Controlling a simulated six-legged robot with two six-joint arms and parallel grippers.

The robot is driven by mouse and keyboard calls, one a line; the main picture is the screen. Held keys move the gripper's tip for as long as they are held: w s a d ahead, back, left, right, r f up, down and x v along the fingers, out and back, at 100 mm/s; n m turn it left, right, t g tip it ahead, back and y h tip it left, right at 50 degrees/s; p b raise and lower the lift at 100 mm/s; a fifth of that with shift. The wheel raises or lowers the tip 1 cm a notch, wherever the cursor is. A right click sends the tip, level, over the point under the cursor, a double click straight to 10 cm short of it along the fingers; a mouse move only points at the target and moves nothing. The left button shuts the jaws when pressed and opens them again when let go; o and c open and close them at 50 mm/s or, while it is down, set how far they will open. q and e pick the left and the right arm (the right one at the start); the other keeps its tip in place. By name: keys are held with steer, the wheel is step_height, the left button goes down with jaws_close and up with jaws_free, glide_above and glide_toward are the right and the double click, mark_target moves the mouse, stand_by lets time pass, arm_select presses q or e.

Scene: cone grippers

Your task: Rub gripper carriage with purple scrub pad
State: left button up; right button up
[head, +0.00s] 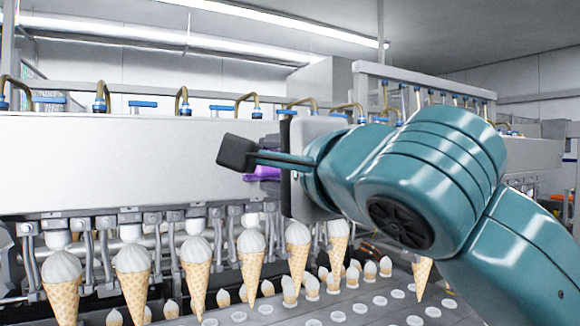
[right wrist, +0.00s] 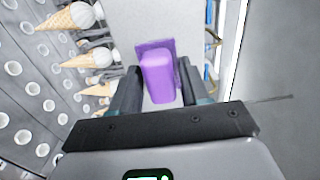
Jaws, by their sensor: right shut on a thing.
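The purple scrub pad (right wrist: 158,78) is between the fingers of my right gripper (right wrist: 156,88), which is shut on it. In the head view only a small purple part of the pad (head: 264,173) shows behind my right gripper (head: 245,160); the rest is hidden. The gripper carriage (head: 130,160) is a long pale metal beam across the head view, with small grippers holding ice cream cones below it. The pad is at the carriage's front face; in the right wrist view its far side appears against the pale surface, but I cannot tell whether they touch. My left gripper is not in view.
Several ice cream cones (head: 133,275) hang upright under the carriage, close below my right gripper. A tray with round holes (head: 340,316) lies beneath them, with more cones in it. Brass hoses with blue fittings (head: 183,98) line the top of the carriage.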

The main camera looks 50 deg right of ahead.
steer(key=shift+a+f, duration=0.1)
steer(key=shift+s+a, duration=0.15)
steer(key=shift+b+v, duration=0.8)
steer(key=shift+v, duration=1.85)
steer(key=shift+s, duration=0.1)
steer(key=shift+b+v, duration=0.4)
steer(key=shift+v, duration=1)
